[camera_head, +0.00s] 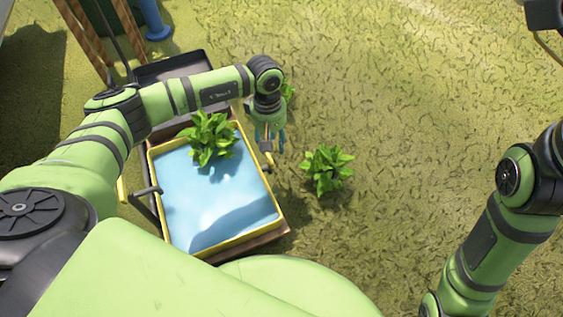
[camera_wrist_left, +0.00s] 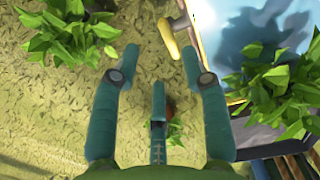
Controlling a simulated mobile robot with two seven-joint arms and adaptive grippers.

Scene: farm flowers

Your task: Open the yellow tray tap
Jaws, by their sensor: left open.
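The yellow-rimmed tray (camera_head: 157,187) holds pale blue water and stands left of centre in the head view. Its yellow tap (camera_head: 268,155) sticks out from the tray's right side. My left gripper (camera_head: 267,136) is over that side, close to the tap, pointing down. In the left wrist view, the tap (camera_wrist_left: 169,40) shows between and just past the fingertips of my open left gripper (camera_wrist_left: 158,62). Nothing is between the fingers, and I see no contact with the tap. My right arm is at the lower right, with its gripper out of view.
A leafy plant (camera_head: 210,138) is at the tray's far end. Another plant (camera_head: 327,170) stands on the ground right of the tray. A dark tray (camera_head: 170,67) lies behind, near a blue post (camera_head: 153,20). The grassy ground to the right is mostly clear.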

